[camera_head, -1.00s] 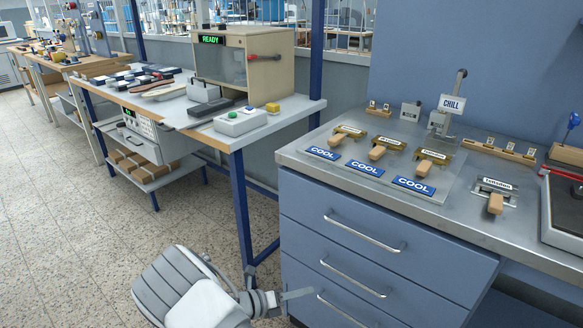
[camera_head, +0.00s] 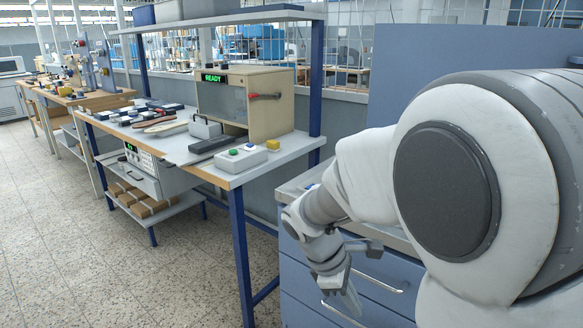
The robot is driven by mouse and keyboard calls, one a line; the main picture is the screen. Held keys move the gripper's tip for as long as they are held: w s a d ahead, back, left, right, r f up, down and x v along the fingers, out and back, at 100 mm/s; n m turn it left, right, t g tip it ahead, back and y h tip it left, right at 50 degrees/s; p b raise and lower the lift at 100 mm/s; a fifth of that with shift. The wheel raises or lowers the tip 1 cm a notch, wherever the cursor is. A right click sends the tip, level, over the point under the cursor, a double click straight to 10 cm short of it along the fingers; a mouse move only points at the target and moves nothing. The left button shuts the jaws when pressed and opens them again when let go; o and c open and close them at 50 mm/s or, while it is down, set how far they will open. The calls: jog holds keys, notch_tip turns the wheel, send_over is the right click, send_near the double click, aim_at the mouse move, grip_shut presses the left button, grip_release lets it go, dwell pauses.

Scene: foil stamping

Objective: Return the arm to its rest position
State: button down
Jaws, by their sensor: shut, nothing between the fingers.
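My arm (camera_head: 520,150) is large in the right of the head view, folded and close to the camera. My gripper (camera_head: 350,303) hangs at the end of the arm, pointing down in front of the blue drawer cabinet (camera_head: 300,290). It is shut and empty, and appears apart from the drawer handles. My arm hides most of the cabinet's worktop and whatever stands on it.
The speckled floor (camera_head: 110,270) in front is clear.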

jog(key=s+d+r+m+t+y, duration=0.2)
jog(key=s+r+m+t+y, duration=0.3)
jog(key=s+r+m, duration=0.8)
notch_tip(320, 180, up, 20)
jog(key=s+m+p, duration=0.1)
jog(key=p, duration=2)
jog(key=shift+s+r, duration=0.15)
jog(key=shift+s, duration=0.15)
